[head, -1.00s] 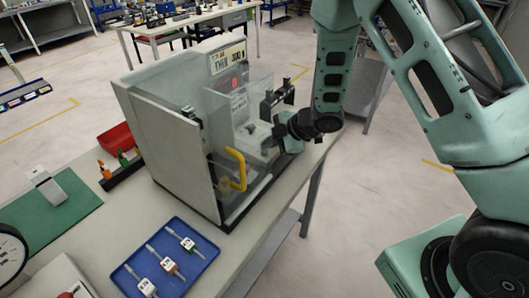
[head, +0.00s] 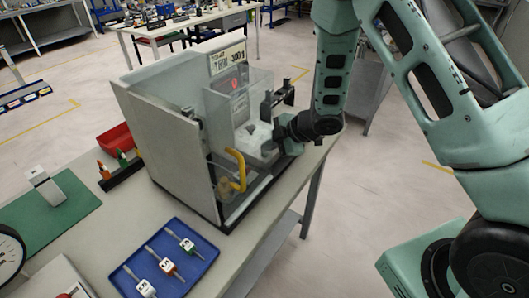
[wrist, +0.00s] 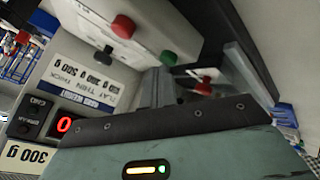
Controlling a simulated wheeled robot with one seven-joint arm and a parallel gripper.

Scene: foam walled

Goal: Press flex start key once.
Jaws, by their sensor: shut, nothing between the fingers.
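The bench machine (head: 168,150) stands on the near table, with a clear guard and a yellow handle (head: 240,170) at its front. My gripper (head: 272,148) is at the machine's open right side; its fingertips are hard to make out there. In the wrist view my gripper (wrist: 157,88) is shut and empty, its grey fingers pointing toward the machine's panel. A green button (wrist: 168,58) is close beyond the fingertips, and a red button (wrist: 123,27) is to its upper left. A gap to the green button seems visible, but contact is unclear. No "flex start" label is readable.
A lit red display (wrist: 65,125) sits beside the machine's printed label. A smaller red knob (wrist: 203,88) is right of the fingers. A blue tray (head: 165,262) with 3 tagged tools, a red bin (head: 115,138) and a green mat (head: 50,208) share the table.

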